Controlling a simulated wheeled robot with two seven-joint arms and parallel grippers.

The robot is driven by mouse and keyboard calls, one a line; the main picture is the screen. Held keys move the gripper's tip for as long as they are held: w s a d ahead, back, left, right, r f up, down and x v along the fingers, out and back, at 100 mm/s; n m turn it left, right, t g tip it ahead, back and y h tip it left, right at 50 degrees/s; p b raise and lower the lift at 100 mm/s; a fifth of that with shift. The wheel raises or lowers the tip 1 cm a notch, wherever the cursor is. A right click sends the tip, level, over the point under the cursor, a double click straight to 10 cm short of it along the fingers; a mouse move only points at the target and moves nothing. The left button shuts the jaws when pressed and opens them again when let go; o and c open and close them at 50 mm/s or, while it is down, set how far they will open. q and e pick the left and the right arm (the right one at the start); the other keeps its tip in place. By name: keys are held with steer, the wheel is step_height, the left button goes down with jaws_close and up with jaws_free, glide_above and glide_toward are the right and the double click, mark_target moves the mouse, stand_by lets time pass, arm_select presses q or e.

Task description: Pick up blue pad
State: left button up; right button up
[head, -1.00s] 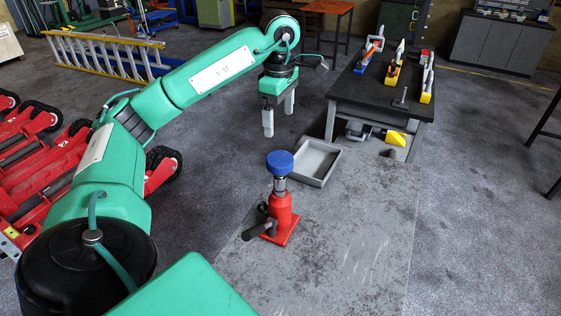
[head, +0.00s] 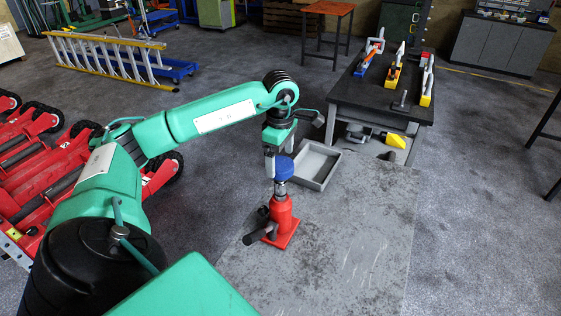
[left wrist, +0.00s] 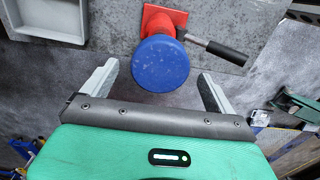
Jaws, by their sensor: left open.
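The blue pad (head: 284,168) is a round disc on top of the red bottle jack (head: 281,215), which stands upright on the grey floor plate. My left gripper (head: 279,168) points down at the pad, open, with one finger seen at the pad's left side. In the left wrist view the blue pad (left wrist: 160,63) lies ahead of and between the two open fingers (left wrist: 157,75), with a gap on both sides. The red jack body (left wrist: 160,22) is partly hidden under the pad. My right gripper is not in view.
A grey tray (head: 314,165) lies on the floor just behind the jack. A dark handle (head: 258,234) sticks out at the jack's lower left. A dark workbench (head: 380,95) with several tools stands at the back right. Red trolley jacks (head: 60,160) are at the left.

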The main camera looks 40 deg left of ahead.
arm_select(q)
steer(key=shift+f, duration=0.8)
steer(key=shift+c, duration=0.2)
steer(key=c, duration=1.1)
steer(key=shift+c, duration=0.2)
steer(key=shift+r, duration=0.15)
